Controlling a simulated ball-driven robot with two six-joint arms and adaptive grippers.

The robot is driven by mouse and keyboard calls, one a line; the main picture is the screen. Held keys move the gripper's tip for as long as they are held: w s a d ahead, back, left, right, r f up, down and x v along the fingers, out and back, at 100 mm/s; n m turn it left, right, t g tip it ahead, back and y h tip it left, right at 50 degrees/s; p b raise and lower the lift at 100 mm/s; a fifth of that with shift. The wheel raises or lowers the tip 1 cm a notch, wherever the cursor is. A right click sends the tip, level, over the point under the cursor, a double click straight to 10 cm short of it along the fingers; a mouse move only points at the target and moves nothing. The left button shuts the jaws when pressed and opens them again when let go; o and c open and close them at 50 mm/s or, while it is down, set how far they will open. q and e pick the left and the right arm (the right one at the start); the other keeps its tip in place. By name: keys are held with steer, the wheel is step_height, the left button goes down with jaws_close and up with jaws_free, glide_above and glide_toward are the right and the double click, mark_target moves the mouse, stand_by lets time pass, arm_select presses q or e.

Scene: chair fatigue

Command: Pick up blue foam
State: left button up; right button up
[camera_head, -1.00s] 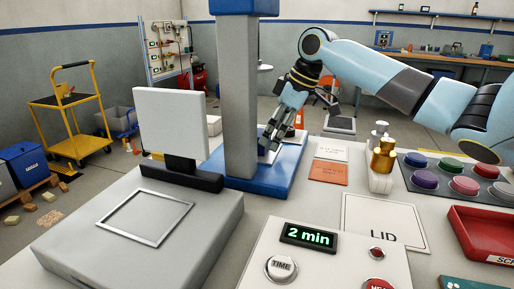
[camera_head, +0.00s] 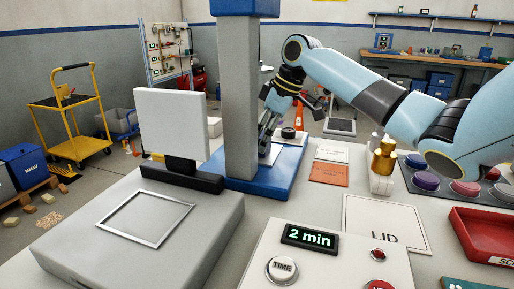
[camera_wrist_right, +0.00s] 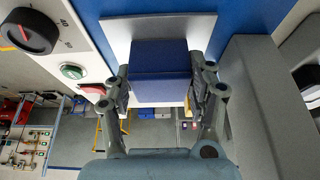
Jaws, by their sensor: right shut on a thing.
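The blue foam (camera_wrist_right: 160,55) is a blue block between the two fingers in the right wrist view, with a pale plate (camera_wrist_right: 118,38) behind it. My right gripper (camera_wrist_right: 161,88) is shut on the foam, one finger at each side. In the head view my right gripper (camera_head: 267,138) reaches down beside the grey column, over the blue base (camera_head: 262,187) of the press. The foam cannot be made out there. I cannot tell if the foam still touches the plate. My left gripper is not in view.
The press's grey column (camera_head: 240,100) stands close left of my right gripper. A control box with a black knob (camera_wrist_right: 30,30) is close on its other side.

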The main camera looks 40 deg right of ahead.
steer(key=shift+r, duration=0.1)
steer(key=shift+r, duration=0.6)
steer(key=s+d, duration=0.1)
steer(key=s, duration=0.1)
steer(key=s+d+p, duration=0.1)
steer(key=s+d, duration=0.1)
steer(key=s, duration=0.1)
steer(key=s+d, duration=0.1)
steer(key=s, duration=0.1)
steer(key=shift+s+d+r, duration=0.1)
steer(key=shift+s+d, duration=0.05)
steer(key=shift+s, duration=0.2)
steer(key=s+d+p, duration=0.1)
steer(key=s+p, duration=0.1)
steer(key=s+d+p, duration=0.1)
steer(key=s+p, duration=0.2)
steer(key=s+d+p, duration=0.1)
steer(key=s+p, duration=0.1)
steer(key=p, duration=0.1)
steer(key=shift+s+d+r, duration=0.2)
steer(key=shift+d, duration=0.05)
steer(key=shift+s+d+f+p, duration=0.15)
steer(key=shift+s+f+p, duration=0.1)
steer(key=shift+p, duration=0.15)
steer(key=shift+s+d+f+b, duration=0.1)
steer(key=shift+s+f+b, duration=0.1)
steer(key=shift+f+b, duration=0.85)
steer(key=shift+p, duration=0.3)
steer(key=shift+r, duration=0.15)
